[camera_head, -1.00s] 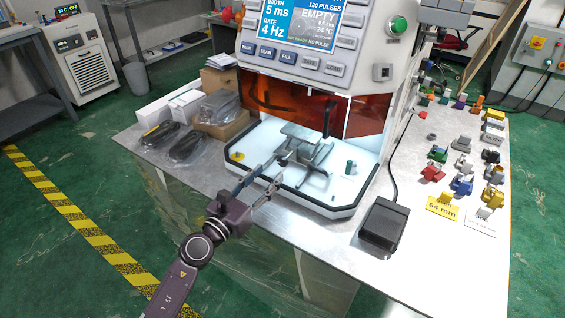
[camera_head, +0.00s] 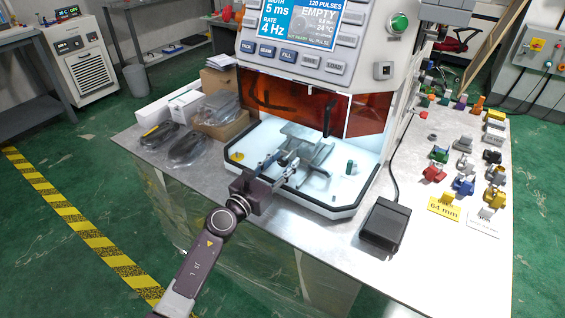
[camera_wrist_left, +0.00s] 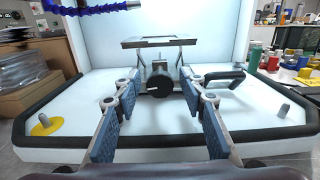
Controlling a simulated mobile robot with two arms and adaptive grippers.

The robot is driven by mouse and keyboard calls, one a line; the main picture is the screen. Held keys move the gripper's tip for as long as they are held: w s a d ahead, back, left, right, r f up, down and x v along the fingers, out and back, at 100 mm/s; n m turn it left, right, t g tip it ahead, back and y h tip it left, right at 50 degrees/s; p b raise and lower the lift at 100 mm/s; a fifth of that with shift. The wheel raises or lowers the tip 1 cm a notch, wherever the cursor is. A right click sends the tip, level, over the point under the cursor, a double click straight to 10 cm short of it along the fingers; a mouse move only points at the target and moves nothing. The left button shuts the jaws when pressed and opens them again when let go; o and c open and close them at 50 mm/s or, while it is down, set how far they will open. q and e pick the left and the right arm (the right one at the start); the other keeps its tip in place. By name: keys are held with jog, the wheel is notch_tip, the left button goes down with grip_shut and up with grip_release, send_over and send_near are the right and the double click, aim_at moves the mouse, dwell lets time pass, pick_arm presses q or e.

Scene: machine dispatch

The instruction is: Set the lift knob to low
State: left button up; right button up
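The lift knob (camera_wrist_left: 159,86) is a round black knob with a white pointer mark, on the front of the small grey lift table (camera_wrist_left: 160,42) in the machine's white chamber. The pointer lies nearly level, towards the left. In the head view the lift table (camera_head: 304,142) stands on the white tray, and my gripper's fingers largely hide the knob. My left gripper (camera_head: 284,163) is open, its fingers reaching over the tray's front edge. In the wrist view its fingertips (camera_wrist_left: 159,90) stand left and right of the knob, with gaps visible. My right gripper is not in view.
The tray has a raised black rim (camera_head: 328,211). A black pedal box (camera_head: 384,224) and several coloured parts are farther right. Bagged items (camera_head: 186,147) lie left.

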pick_arm(q)
grip_shut()
jog(key=shift+n, duration=0.3)
jog(key=n+p, duration=0.1)
jog(key=n, duration=0.1)
jog(key=shift+n+p, duration=0.35)
jog(key=shift+n, duration=0.05)
jog(key=n+p, duration=0.1)
jog(key=n, duration=0.3)
jog(key=n+p, duration=0.1)
jog(key=n, duration=0.4)
jog(key=shift+p, duration=0.4)
jog(key=shift+n+p, duration=0.5)
jog(key=shift+n, duration=1.4)
jog(key=shift+s+n, duration=0.1)
jog(key=shift+n, duration=0.2)
